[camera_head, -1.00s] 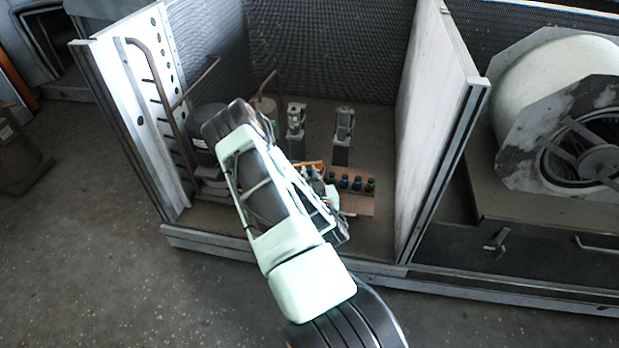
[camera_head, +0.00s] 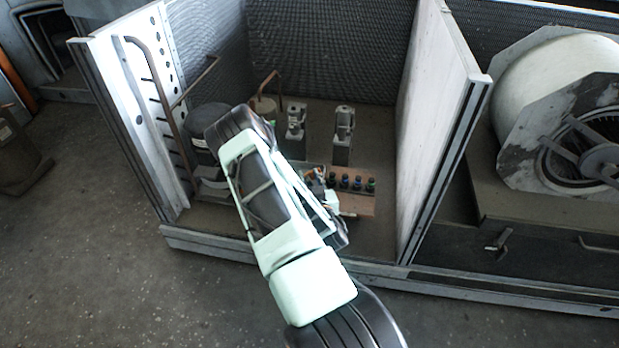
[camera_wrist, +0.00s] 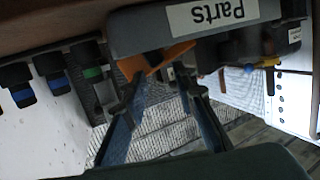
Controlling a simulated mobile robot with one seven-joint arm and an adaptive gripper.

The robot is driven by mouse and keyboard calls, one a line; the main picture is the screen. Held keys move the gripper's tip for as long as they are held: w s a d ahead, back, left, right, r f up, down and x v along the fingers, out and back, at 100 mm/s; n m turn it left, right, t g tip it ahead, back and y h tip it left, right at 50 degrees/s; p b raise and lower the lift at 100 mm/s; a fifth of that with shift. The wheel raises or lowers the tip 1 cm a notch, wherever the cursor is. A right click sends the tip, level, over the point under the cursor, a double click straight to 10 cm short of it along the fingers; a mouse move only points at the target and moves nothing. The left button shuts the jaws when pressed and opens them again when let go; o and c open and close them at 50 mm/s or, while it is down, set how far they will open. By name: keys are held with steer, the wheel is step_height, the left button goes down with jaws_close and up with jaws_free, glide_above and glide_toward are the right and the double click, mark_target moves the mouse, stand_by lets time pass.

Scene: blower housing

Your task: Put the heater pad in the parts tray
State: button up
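In the wrist view, my gripper (camera_wrist: 163,80) shows two dark fingers with a clear gap between their tips, so it is open. An orange flat piece, seemingly the heater pad (camera_wrist: 155,60), is just past the fingertips, against the edge of the grey parts tray (camera_wrist: 160,30) labelled "Parts". It overlaps the left finger's tip in the picture; I cannot tell whether they touch or how far into the tray it sits. In the head view my arm hides the fingers and most of the tray area.
Dark caps with blue and green bands (camera_wrist: 55,80) stand in a row beside the tray; they are on a tan board (camera_head: 355,203) in the head view. Two upright metal parts (camera_head: 343,125), a dark cylinder (camera_head: 208,120) and a bent pipe (camera_head: 160,100) stand nearby. A white panel (camera_head: 435,130) bounds the right.

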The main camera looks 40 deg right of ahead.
steer(key=shift+r+p, duration=0.45)
steer(key=shift+r, duration=0.05)
steer(key=p+v, duration=0.3)
steer(key=v, duration=0.9)
stand_by(0.5)
